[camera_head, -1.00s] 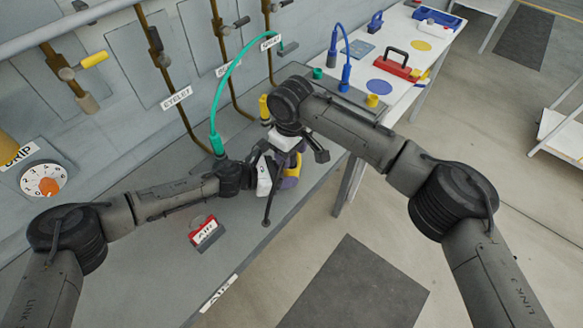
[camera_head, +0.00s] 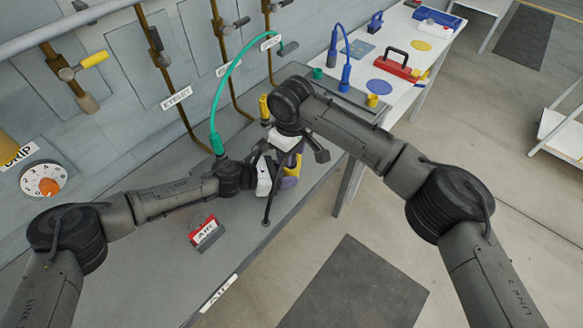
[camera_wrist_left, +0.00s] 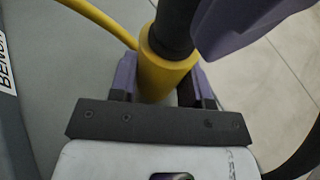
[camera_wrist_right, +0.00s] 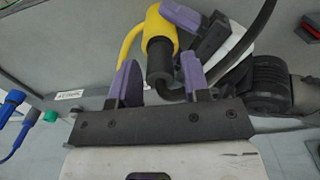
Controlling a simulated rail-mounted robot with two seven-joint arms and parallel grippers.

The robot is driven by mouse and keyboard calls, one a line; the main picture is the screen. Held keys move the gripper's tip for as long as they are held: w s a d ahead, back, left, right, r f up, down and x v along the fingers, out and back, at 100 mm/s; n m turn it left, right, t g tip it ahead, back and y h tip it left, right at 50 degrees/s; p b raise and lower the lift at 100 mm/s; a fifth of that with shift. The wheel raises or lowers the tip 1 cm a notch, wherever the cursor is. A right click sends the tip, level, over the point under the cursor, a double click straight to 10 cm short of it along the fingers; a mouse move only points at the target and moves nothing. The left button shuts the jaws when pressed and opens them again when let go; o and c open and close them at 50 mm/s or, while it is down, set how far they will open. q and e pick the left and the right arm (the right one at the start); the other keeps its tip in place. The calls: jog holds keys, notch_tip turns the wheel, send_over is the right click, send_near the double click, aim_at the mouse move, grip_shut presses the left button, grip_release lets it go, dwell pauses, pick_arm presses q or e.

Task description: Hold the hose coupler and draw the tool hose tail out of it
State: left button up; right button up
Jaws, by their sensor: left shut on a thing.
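The yellow hose coupler (camera_wrist_left: 165,72) sits between the purple fingers of my left gripper (camera_wrist_left: 165,85), which is shut on it. It also shows in the right wrist view (camera_wrist_right: 160,28), with a yellow hose running off it. The black tool hose tail (camera_wrist_right: 159,60) is in the coupler's end, and a thin black hose bends away from it. It shows in the left wrist view too (camera_wrist_left: 177,22). My right gripper (camera_wrist_right: 158,78) is open, its fingers either side of the tail with gaps visible. In the head view, my arms largely hide the coupler and tail.
A green hose (camera_head: 216,100) arches from the bench to the wall panel just behind my left gripper. A red AIR block (camera_head: 204,231) lies on the grey bench nearby. A white table (camera_head: 415,58) with a red toolbox and blue hose stands beyond my right arm.

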jog(key=c, duration=0.7)
jog(key=shift+c, duration=0.2)
jog(key=shift+r, duration=0.75)
jog(key=shift+r, duration=2.6)
pick_arm(q)
jog(key=o, duration=0.8)
jog(key=shift+o, duration=0.3)
